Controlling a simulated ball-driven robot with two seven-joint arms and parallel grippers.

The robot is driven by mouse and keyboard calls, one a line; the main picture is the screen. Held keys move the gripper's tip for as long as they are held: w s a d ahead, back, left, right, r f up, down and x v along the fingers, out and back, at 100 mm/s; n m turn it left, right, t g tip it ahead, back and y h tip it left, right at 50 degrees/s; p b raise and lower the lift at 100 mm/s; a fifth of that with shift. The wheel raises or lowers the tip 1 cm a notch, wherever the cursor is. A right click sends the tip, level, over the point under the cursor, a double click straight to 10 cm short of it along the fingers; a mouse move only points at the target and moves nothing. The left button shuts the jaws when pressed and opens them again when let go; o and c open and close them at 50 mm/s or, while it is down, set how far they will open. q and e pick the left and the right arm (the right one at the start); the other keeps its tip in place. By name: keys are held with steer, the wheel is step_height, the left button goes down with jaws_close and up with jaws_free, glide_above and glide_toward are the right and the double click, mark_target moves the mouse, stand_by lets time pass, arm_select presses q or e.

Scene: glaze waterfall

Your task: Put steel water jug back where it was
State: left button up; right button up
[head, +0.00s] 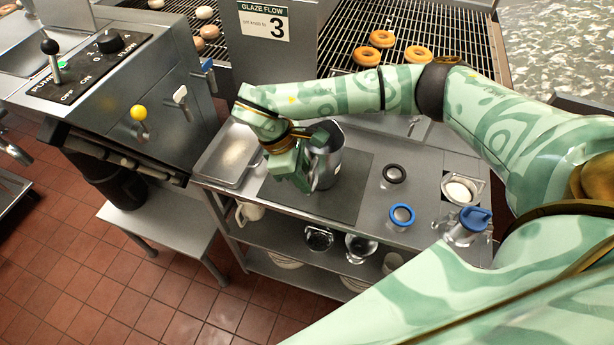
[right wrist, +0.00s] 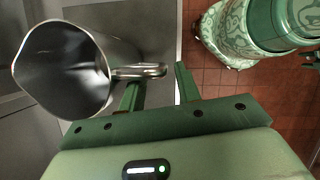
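The steel water jug (head: 328,160) is upright over the dark mat (head: 345,203) on the steel cart top, partly hidden by my right gripper. I cannot tell whether its base touches the mat. In the right wrist view the jug (right wrist: 62,72) shows its open mouth, with its handle (right wrist: 140,71) pointing right. My right gripper (head: 300,168) is at the handle side of the jug. Its fingers (right wrist: 158,85) are apart, one on each side of the handle's outer part, with a small gap showing by the right finger.
A steel tray (head: 204,160) lies left of the mat. A black-rimmed cup (head: 394,174), a blue-rimmed cup (head: 401,215) and a blue-lidded container (head: 467,226) stand on the right. The control panel (head: 90,68) with levers is at left. Doughnuts (head: 382,39) lie on the rack behind.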

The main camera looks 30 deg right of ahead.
steer(key=p+v, duration=0.1)
steer(key=v, duration=0.9)
steer(key=shift+r, duration=0.2)
stand_by(0.8)
